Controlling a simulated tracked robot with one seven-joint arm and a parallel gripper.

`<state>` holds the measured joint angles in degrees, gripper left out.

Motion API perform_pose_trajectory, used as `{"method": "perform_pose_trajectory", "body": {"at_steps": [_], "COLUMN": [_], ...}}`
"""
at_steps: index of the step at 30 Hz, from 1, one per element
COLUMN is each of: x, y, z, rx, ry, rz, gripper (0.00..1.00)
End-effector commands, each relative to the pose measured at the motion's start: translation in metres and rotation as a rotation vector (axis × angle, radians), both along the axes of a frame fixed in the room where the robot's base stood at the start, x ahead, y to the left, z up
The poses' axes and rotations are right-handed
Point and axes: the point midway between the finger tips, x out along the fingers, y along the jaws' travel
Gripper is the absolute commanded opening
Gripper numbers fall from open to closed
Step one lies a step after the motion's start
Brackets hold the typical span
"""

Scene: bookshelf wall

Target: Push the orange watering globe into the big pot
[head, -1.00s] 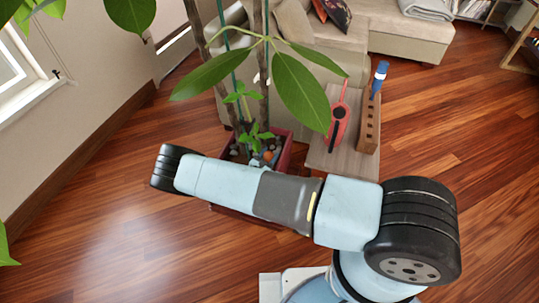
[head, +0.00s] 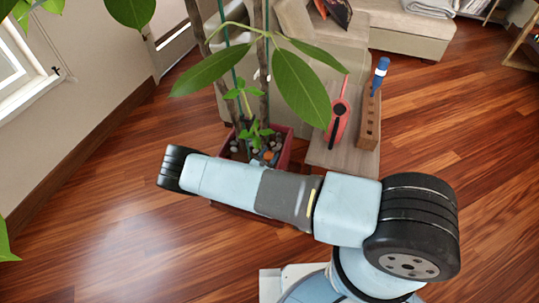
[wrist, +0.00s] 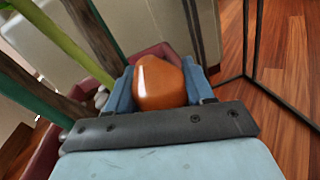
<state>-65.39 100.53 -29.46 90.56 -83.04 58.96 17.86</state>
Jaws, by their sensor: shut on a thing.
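The orange watering globe (wrist: 160,82) sits between the two blue fingers of my gripper (wrist: 160,74) in the wrist view. My gripper is shut on it. In the head view a small part of the globe (head: 268,155) shows just above my arm, over the big pot (head: 286,148). The pot is dark red and square, and my arm hides its near side. Its rim also shows in the wrist view (wrist: 155,52) beyond and left of the globe. The globe's lower end is hidden, so I cannot tell how deep it is.
Plant stems (head: 231,75) and green stakes rise from the pot, and large leaves (head: 303,95) hang above it. Pale stones lie in the pot. A small wooden table (head: 320,156) to the right holds a red tool (head: 338,122) and a wooden block (head: 368,122). Wooden floor is open at left.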

Motion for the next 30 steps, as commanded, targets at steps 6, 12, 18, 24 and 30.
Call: {"method": "perform_pose_trajectory", "body": {"at_steps": [6, 12, 18, 24, 30], "x": [0.000, 0.000, 0.000, 0.001, 0.001], "y": [0.000, 0.000, 0.000, 0.000, 0.000], "z": [-0.005, -0.006, -0.003, 0.007, 0.016], "rx": [0.000, -0.001, 0.000, 0.000, 0.000], "ry": [0.000, -0.001, -0.001, -0.002, -0.002], "rz": [0.000, 0.000, 0.000, 0.000, 0.000], "gripper": [0.21, 0.21, 0.21, 0.21, 0.21]}}
